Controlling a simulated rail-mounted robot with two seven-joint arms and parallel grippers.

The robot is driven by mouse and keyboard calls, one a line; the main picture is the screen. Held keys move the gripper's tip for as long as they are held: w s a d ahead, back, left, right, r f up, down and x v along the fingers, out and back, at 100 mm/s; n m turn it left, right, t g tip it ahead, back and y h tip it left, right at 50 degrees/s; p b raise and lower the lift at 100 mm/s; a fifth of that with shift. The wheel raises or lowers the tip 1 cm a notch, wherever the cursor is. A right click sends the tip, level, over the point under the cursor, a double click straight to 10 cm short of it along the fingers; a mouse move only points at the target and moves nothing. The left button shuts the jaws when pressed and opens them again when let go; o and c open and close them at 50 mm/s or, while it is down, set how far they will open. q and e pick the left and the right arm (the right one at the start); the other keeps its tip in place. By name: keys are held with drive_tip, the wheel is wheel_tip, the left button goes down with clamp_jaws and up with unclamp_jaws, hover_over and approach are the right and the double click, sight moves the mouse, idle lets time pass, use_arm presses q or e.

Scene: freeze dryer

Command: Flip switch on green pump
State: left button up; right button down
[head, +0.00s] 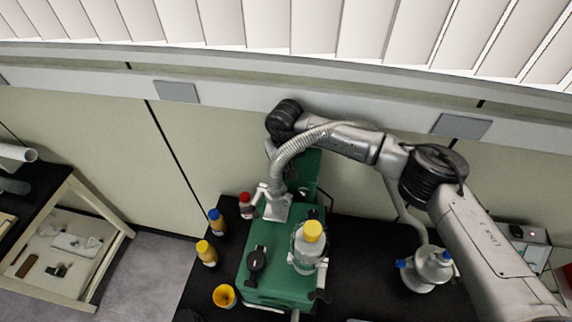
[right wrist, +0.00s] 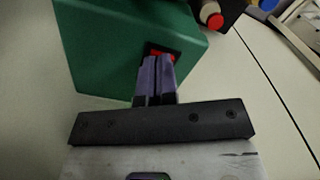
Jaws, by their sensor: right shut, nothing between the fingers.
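The green pump (head: 262,278) stands on the black bench in the head view, with a ribbed metal hose rising from it. In the right wrist view the pump's green housing (right wrist: 110,45) fills the upper left. A red switch (right wrist: 176,57) in a dark frame sits near the housing's lower right edge. My right gripper (right wrist: 157,62) is shut and empty, its fingertips right at the switch and covering part of it. I cannot tell whether they touch it, nor which way it is set. In the head view the switch and the fingertips are hidden. My left gripper is out of view.
A yellow-capped clear bottle (head: 308,250) stands on the pump. Small bottles with blue (head: 216,221), yellow (head: 206,253) and red (head: 246,205) caps stand to its left. The hose (head: 290,155) passes close to my right wrist. A pale wall (head: 185,135) is behind the bench.

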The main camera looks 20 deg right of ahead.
drive_tip(key=shift+r, duration=0.5)
drive_tip(key=shift+r+p, duration=1.15)
drive_tip(key=shift+r, duration=1.75)
